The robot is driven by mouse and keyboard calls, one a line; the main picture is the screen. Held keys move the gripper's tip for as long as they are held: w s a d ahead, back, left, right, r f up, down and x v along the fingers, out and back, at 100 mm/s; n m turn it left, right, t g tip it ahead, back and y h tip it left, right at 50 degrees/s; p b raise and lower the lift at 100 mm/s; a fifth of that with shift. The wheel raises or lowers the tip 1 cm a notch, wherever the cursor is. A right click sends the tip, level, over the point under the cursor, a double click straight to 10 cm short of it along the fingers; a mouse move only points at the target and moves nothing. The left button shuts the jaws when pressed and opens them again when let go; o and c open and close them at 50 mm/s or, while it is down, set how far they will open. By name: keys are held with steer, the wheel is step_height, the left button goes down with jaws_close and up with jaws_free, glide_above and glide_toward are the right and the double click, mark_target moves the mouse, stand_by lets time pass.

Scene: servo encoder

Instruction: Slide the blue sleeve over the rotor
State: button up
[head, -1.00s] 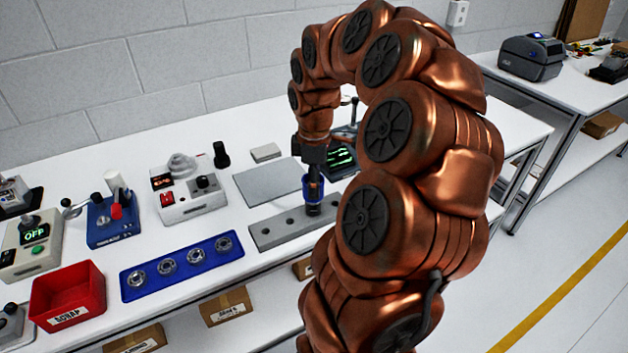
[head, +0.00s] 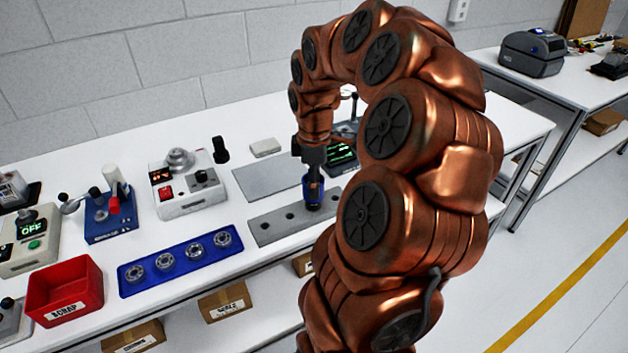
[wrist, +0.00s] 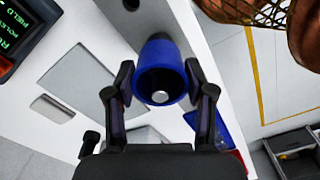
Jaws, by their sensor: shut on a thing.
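The blue sleeve (head: 306,190) is between the fingers of my gripper (head: 313,172), above the grey block with holes. In the wrist view the fingers press on both sides of the sleeve (wrist: 158,50), and its open end faces the camera. A silver shaft end, part of the rotor (wrist: 159,97), shows inside the sleeve's bore. In the head view the dark lower part of the rotor (head: 313,207) shows below the sleeve, standing on the block. The sleeve looks upright around the rotor's upper part. How far down it sits inside is hidden.
The grey block (head: 270,228) has several holes. A blue tray (head: 136,288) with several metal rings, a red scrap bin (head: 90,285) and a white press-like device (head: 185,205) stand to the left. A grey plate (head: 262,184) lies behind, and a dark screen (head: 342,155) stands close behind my gripper.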

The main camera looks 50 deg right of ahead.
steer(key=o, duration=1)
steer(key=shift+c, duration=0.2)
steer(key=o, duration=0.3)
steer(key=shift+r, duration=0.15)
step_height(320, 180, up, 14)
steer(key=p, duration=0.5)
stand_by(1.1)
steer(key=shift+a, duration=0.1)
stand_by(0.4)
